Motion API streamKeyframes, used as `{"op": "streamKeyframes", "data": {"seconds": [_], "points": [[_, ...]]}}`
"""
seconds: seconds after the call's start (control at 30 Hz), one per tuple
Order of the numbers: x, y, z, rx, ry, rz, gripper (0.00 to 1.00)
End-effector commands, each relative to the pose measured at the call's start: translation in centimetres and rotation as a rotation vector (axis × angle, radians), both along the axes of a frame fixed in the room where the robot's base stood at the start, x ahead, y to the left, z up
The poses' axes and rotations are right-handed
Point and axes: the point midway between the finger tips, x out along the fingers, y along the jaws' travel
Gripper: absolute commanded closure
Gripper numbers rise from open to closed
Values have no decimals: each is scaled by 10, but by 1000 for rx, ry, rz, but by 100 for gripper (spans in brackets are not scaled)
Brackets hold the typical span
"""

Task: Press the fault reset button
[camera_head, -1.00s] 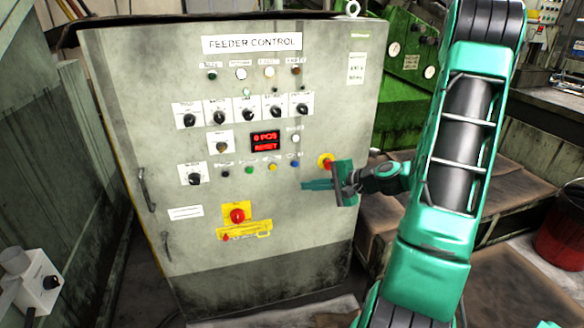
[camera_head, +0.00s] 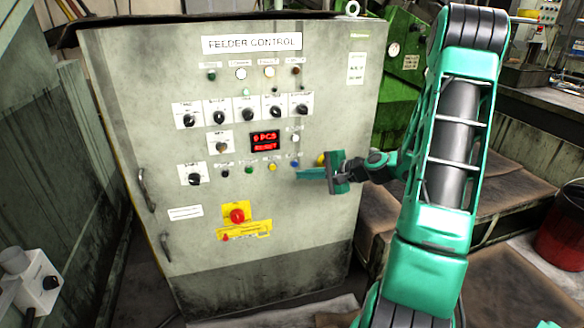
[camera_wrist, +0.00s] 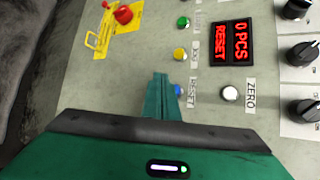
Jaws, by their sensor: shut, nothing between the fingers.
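In the wrist view the blue button (camera_wrist: 179,90) shows partly behind my fingers, beside a label that seems to read RESET. My gripper (camera_head: 299,174) is shut and empty, its green fingers pointing left just below the blue button. In the wrist view my fingertips (camera_wrist: 160,77) lie right next to it. I cannot tell whether they touch the button or the panel.
A yellow button (camera_head: 272,167) and a green button (camera_head: 249,170) are to the left. A white button (camera_head: 295,139) is above. The red display (camera_head: 265,141) reads 0 PCS, RESET. A red knob (camera_head: 237,216) on yellow is lower left.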

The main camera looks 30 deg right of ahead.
Motion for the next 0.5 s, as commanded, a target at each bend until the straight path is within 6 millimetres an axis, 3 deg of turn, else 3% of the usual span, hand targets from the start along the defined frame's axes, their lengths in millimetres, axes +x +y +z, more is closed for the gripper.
{"op": "streamKeyframes", "data": {"seconds": [0.2,0.5], "points": [[22,-6,-1,0,1,1,100],[32,-9,0,1,1,1,100]]}}
